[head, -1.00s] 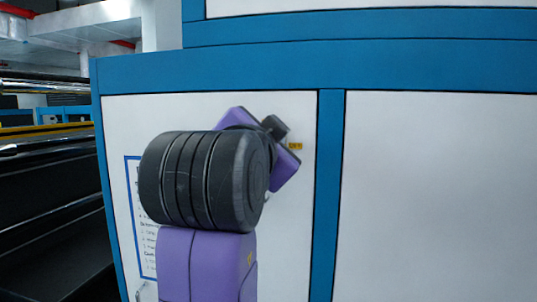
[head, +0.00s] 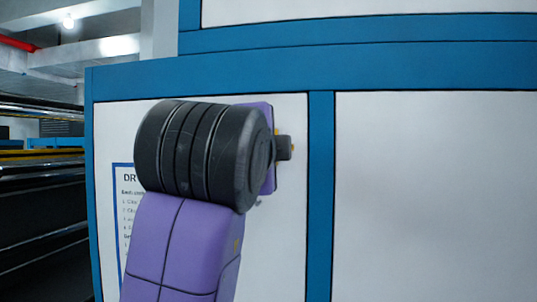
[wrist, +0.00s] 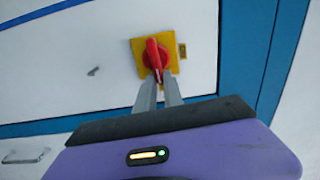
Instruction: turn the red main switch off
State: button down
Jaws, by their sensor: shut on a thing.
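The red main switch (wrist: 153,54) sits on a square yellow plate (wrist: 138,47) on a white panel in the wrist view. Its handle points down the picture, slightly to the right, towards my fingers. My gripper (wrist: 159,80) is shut on the lower end of the red handle, one grey finger on each side. In the head view my dark wrist joint and purple arm cover the switch. Only small yellow bits and a dark grey part of my gripper (head: 285,147) show beside the purple hand.
A blue frame post (head: 320,200) stands right of the switch panel. A printed sheet with a blue border (head: 122,230) is partly behind my arm. A grey handle (wrist: 25,156) shows at lower left in the wrist view.

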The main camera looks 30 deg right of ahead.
jog(key=shift+d+f+m, duration=0.1)
jog(key=shift+f+m, duration=0.05)
jog(key=shift+m, duration=0.25)
jog(key=c, duration=1.5)
grip_release()
jog(key=shift+o, duration=0.2)
jog(key=v, duration=0.8)
jog(key=shift+b, duration=0.4)
